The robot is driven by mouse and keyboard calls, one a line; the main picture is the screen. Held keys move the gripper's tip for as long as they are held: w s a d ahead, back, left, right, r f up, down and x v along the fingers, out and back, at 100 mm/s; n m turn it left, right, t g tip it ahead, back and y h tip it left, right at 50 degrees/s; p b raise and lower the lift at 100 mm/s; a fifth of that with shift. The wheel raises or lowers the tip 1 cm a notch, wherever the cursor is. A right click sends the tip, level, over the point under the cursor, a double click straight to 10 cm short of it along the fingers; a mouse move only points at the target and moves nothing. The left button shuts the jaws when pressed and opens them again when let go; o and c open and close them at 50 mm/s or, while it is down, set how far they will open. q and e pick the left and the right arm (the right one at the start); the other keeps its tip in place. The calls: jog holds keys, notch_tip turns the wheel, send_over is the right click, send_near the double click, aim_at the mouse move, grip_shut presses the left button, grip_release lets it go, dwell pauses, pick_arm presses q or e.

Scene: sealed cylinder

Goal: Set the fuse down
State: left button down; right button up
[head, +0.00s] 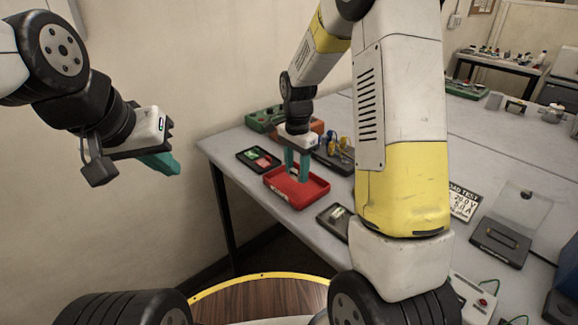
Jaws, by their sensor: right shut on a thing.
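My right gripper (298,168) reaches down over the red tray (312,194) on the grey table (408,117). Its teal fingers point down at the tray's inside. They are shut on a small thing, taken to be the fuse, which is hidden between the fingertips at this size. I cannot tell whether it touches the tray floor. My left gripper (164,165) hangs in the air at the left, away from the table. Its teal fingers are seen side-on, so their opening cannot be told, and no object shows in them.
A black tray (243,160) with green and red pieces sits left of the red tray. A green box (262,121) stands behind it. A small dark case (334,222) lies in front right. A clear-lidded unit (500,241) stands further right. My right arm hides the table's middle.

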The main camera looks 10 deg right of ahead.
aim_at(296, 177)
jog(key=shift+w+d+f, duration=0.1)
jog(key=shift+w+f, duration=0.05)
jog(key=shift+w, duration=0.45)
jog(key=shift+f, duration=1.65)
jog(key=o, duration=1.3)
jog(key=shift+f, duration=0.15)
jog(key=shift+o, duration=0.2)
